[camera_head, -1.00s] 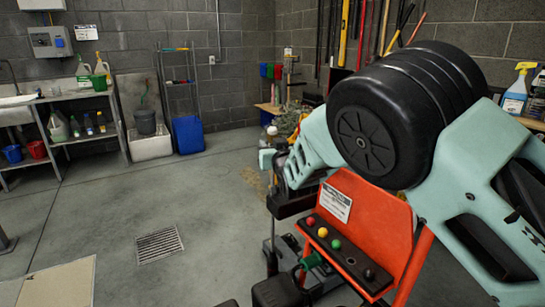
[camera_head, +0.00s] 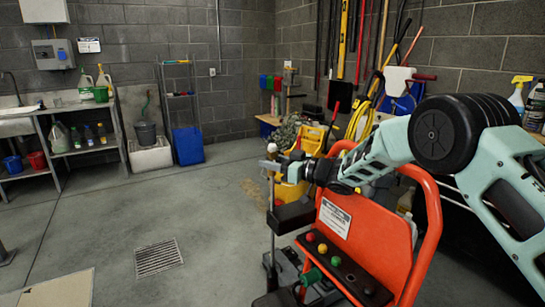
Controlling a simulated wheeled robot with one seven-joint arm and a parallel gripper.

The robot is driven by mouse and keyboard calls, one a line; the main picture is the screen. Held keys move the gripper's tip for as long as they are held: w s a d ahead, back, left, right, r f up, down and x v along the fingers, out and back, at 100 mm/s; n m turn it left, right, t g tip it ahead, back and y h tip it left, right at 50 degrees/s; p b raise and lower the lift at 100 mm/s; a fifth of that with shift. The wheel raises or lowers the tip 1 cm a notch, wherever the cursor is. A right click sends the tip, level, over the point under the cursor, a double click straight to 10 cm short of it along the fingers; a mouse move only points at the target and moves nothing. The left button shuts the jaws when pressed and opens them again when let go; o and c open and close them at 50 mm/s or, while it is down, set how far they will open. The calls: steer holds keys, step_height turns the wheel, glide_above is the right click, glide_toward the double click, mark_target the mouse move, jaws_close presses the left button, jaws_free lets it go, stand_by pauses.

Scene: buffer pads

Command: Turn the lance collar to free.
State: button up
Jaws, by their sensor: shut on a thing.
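My gripper (camera_head: 279,164) reaches left from my arm, above the front of an orange-red machine (camera_head: 382,226). It is shut at the top of a thin upright rod (camera_head: 272,205), which I take to be the lance. A small pale knob (camera_head: 271,148) shows just above the fingers. The lance collar is too small and too covered by the fingers to make out, and its turn position cannot be read.
The machine has a dark panel (camera_head: 345,272) with red, yellow and green buttons, a black box (camera_head: 293,216) and a tubular orange frame. A yellow bucket (camera_head: 310,138) stands behind. Open floor with a drain grate (camera_head: 158,257) lies to the left.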

steer(key=shift+n+g+y, duration=0.3)
steer(key=shift+n+g, duration=0.2)
steer(key=shift+g, duration=0.2)
steer(key=o, duration=1)
steer(key=shift+c, duration=0.2)
steer(key=shift+f+t, duration=0.1)
steer(key=shift+t, duration=0.2)
steer(key=shift+s+a+m+t+h+b, duration=0.1)
steer(key=shift+m+t+h+b, duration=0.7)
steer(key=shift+m+t+b, duration=0.35)
steer(key=m+t+h+b, duration=0.2)
steer(key=m+t+h, duration=0.2)
steer(key=t, duration=0.1)
steer(key=shift+r+m+t+h+p, duration=0.15)
steer(key=shift+m+t+h+p, duration=0.7)
steer(key=shift+h, duration=0.45)
steer(key=shift+r+m+t+h+p, duration=0.1)
steer(key=shift+m+t+h+p, duration=0.5)
steer(key=shift+m+h, duration=0.55)
steer(key=m+h+p, duration=0.2)
steer(key=h+p, duration=0.1)
steer(key=h, duration=0.2)
steer(key=m+h+p, duration=0.3)
steer(key=h+p, duration=0.1)
steer(key=shift+m+t+h, duration=0.35)
steer(key=shift+t, duration=0.05)
